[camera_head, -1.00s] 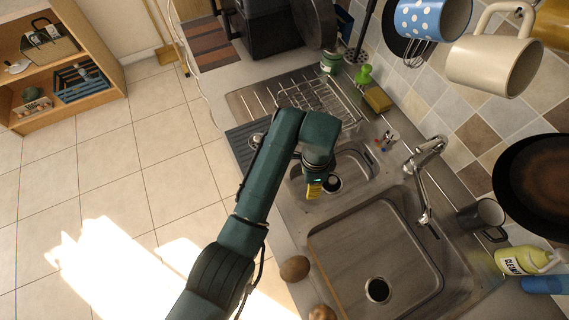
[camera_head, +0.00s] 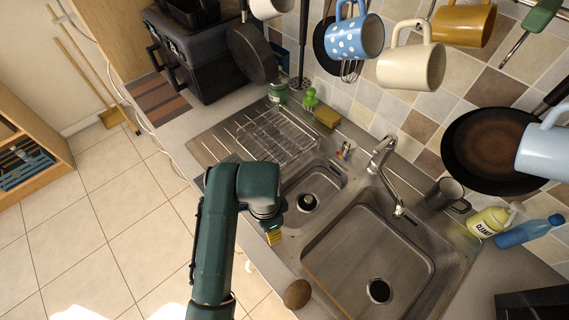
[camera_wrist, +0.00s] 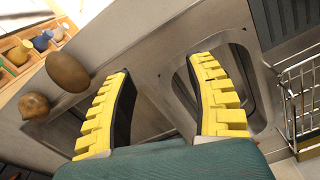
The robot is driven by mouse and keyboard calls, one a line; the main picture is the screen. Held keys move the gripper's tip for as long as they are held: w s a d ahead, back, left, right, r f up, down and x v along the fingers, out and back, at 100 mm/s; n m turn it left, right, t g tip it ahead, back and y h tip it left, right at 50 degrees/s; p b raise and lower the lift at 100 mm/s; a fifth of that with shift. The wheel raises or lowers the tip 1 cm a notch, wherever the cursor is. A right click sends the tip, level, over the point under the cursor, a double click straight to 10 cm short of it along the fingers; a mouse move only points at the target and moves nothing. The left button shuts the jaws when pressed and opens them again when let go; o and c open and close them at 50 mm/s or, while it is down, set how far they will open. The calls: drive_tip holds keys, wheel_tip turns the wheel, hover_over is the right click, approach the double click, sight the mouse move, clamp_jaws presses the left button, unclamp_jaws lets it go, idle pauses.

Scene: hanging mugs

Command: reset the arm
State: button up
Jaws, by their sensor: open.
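My gripper (camera_head: 273,237) points down over the front edge of the counter, to the left of the small sink basin (camera_head: 330,183). In the wrist view my gripper (camera_wrist: 160,70) has its two yellow-padded fingers spread wide apart, with nothing between them. Both sink basins show below the fingers in that view. My arm comes up from the bottom of the head view and bends over at the counter's edge.
Hanging mugs include a blue dotted one (camera_head: 355,37), a cream one (camera_head: 405,68) and a mustard one (camera_head: 463,24). A dark mug (camera_head: 440,194) stands by the tap (camera_head: 382,160). A brown potato (camera_head: 297,294) lies at the counter's front.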

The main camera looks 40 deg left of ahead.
drive_tip(key=w+d+r+m+t+y, duration=0.1)
drive_tip(key=w+d+r+m+t, duration=0.3)
drive_tip(key=w+d, duration=0.8)
drive_tip(key=w+d+r+t, duration=0.2)
drive_tip(key=d+r+t, duration=0.1)
drive_tip(key=d+r, duration=0.3)
drive_tip(key=w+d+r+t, duration=0.3)
drive_tip(key=d+r, duration=0.2)
drive_tip(key=r, duration=0.3)
drive_tip(key=s+d+r+n+t, duration=0.1)
drive_tip(key=s+r+n+t, duration=0.1)
drive_tip(key=r, duration=0.6)
drive_tip(key=s+d+r+n+t+h, duration=0.1)
drive_tip(key=s+d+r+n+t, duration=0.1)
drive_tip(key=r+t, duration=0.4)
drive_tip(key=s+d+r+n+t, duration=0.2)
drive_tip(key=s+r+n+t, duration=0.2)
drive_tip(key=r, duration=0.7)
drive_tip(key=shift+s+h, duration=0.4)
drive_tip(key=shift+s, duration=0.7)
